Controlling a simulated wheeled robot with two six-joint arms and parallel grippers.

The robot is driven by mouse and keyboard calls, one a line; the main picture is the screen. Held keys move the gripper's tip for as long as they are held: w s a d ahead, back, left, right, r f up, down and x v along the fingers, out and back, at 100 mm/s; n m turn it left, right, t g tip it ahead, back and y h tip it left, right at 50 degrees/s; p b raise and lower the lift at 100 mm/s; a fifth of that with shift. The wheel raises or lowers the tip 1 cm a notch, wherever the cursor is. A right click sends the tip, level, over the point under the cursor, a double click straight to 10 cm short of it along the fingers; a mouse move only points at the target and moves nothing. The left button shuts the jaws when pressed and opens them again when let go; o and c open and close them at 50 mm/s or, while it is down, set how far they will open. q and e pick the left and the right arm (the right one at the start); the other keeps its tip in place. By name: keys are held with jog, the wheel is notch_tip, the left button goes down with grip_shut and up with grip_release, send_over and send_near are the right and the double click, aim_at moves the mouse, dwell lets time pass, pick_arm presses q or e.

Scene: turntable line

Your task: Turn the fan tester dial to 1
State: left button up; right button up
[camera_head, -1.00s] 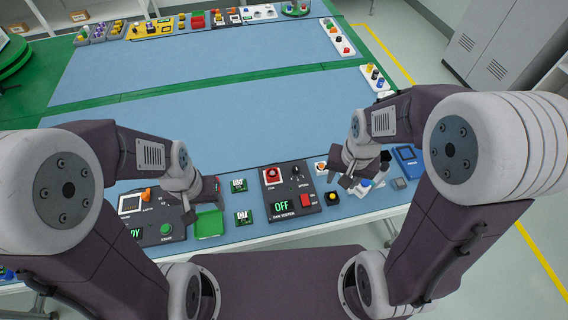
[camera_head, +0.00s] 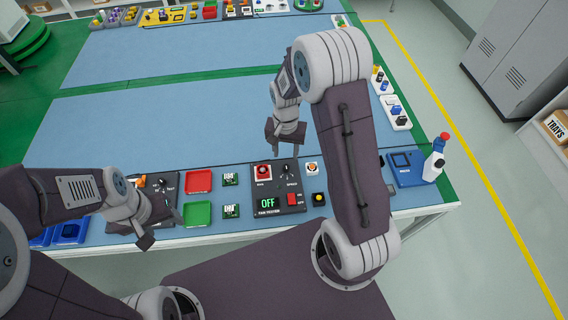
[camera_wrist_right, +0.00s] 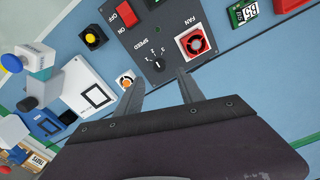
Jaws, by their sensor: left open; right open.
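The fan tester (camera_head: 278,187) is a dark box at the table's front edge. Its green display reads OFF, and a red rocker switch sits at its lower right. The speed dial (camera_head: 286,170) is a small black knob at its upper right. In the right wrist view the dial (camera_wrist_right: 158,64) shows with numbers around it, beside the red fan (camera_wrist_right: 194,43). My right gripper (camera_head: 285,150) is open and empty, just beyond the tester's far edge; its fingers (camera_wrist_right: 160,88) point toward the dial, apart from it. My left gripper (camera_head: 160,228) is open over the left tester's front edge.
A yellow button (camera_head: 319,198) and a small white plate with an orange part (camera_head: 312,168) lie right of the tester. Green circuit boards (camera_head: 231,179), a red tray (camera_head: 198,181) and a green tray (camera_head: 197,214) lie left. A white bottle (camera_head: 434,160) stands at the right edge.

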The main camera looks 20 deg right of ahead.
aim_at(286, 166)
notch_tip(286, 166, down, 8)
jog(key=shift+d+f, duration=0.1)
grip_shut()
